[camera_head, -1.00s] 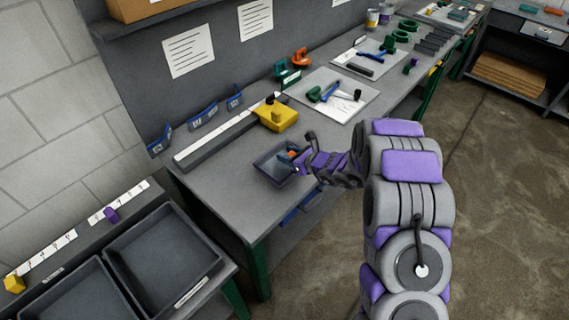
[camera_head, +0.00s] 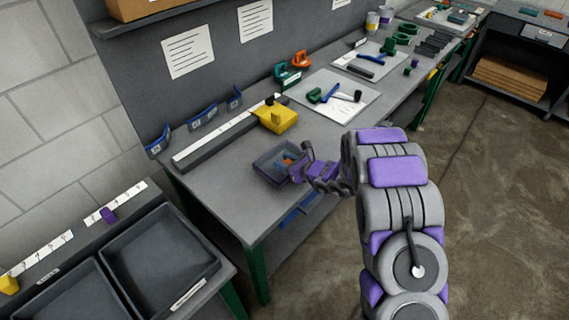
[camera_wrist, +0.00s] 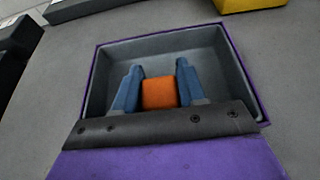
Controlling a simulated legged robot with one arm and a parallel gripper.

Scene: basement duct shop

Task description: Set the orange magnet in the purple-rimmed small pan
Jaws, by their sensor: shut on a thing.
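The purple-rimmed small pan (camera_head: 271,161) sits on the grey bench near its front edge, and it fills the middle of the wrist view (camera_wrist: 225,60). The orange magnet (camera_wrist: 159,93) is between the two blue fingers of my gripper (camera_wrist: 157,82), which is shut on it. In the wrist view the magnet and fingertips appear within the pan's walls. I cannot tell whether the magnet touches the pan floor. In the head view my gripper (camera_head: 290,163) reaches over the pan's right side, and only a bit of orange shows there.
A yellow block-like item (camera_head: 275,117) stands behind the pan, with a long grey rail (camera_head: 225,133) beside it. A white sheet with tools (camera_head: 345,96) lies farther right. Dark trays (camera_head: 160,262) are at lower left. The bench left of the pan is clear.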

